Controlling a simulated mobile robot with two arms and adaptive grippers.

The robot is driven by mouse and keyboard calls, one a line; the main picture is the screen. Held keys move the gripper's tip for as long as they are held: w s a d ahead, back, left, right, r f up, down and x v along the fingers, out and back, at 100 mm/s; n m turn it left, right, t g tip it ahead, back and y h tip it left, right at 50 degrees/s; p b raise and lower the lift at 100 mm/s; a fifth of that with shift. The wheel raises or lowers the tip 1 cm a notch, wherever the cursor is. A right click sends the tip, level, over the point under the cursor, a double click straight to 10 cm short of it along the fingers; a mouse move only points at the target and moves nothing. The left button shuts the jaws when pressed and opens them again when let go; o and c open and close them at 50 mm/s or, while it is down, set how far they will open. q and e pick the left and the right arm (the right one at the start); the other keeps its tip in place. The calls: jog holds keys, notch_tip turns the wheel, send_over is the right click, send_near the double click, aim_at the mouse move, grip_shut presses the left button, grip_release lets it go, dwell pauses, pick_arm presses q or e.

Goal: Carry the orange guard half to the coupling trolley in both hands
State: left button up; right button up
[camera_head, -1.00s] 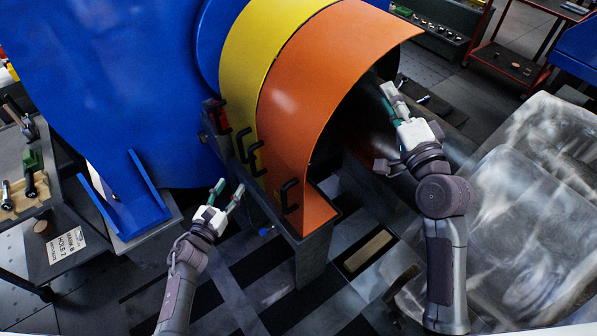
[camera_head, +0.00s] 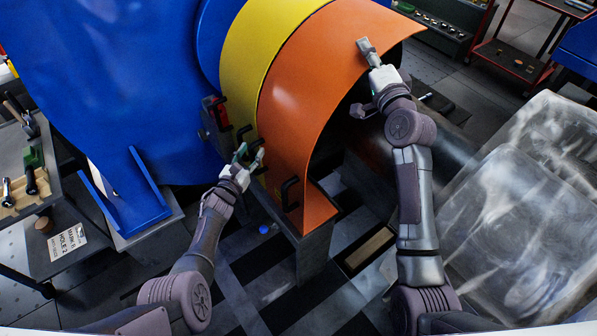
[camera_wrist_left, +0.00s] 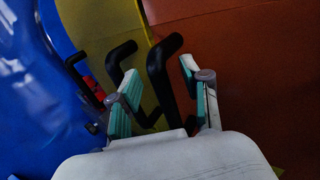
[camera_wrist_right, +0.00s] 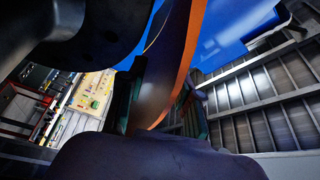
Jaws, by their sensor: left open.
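The orange guard half (camera_head: 310,95) is a curved sheet arching beside a yellow one. It also fills the right of the left wrist view (camera_wrist_left: 225,50). My left gripper (camera_head: 252,160) is open near the guard's lower left edge. In the left wrist view, a black handle (camera_wrist_left: 160,70) stands between its spread fingers, with no clear grip. My right gripper (camera_head: 364,48) is at the guard's right edge, one finger over the outer face. In the right wrist view, the orange edge (camera_wrist_right: 183,60) runs between its dark fingers; whether they press on it is unclear. The coupling trolley cannot be identified.
The yellow guard (camera_head: 243,65) adjoins the orange one, with the large blue housing (camera_head: 90,90) at left. A tool bench (camera_head: 25,165) stands far left. Translucent wrapped blocks (camera_head: 530,210) fill the right. A red-framed cart (camera_head: 510,65) stands at the back right.

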pick_arm(q)
jog(key=shift+w+d+r, duration=0.1)
jog(key=shift+w+d, duration=0.05)
jog(key=shift+w, duration=0.1)
pick_arm(e)
jog(key=shift+w+a+r, duration=0.15)
jog(key=shift+w, duration=0.1)
pick_arm(q)
jog(key=c, duration=0.6)
pick_arm(e)
grip_shut()
pick_arm(q)
grip_shut()
jog(key=shift+w+r, duration=0.15)
jog(key=shift+r, duration=0.1)
pick_arm(e)
jog(key=shift+w+r, duration=0.1)
jog(key=shift+r, duration=0.15)
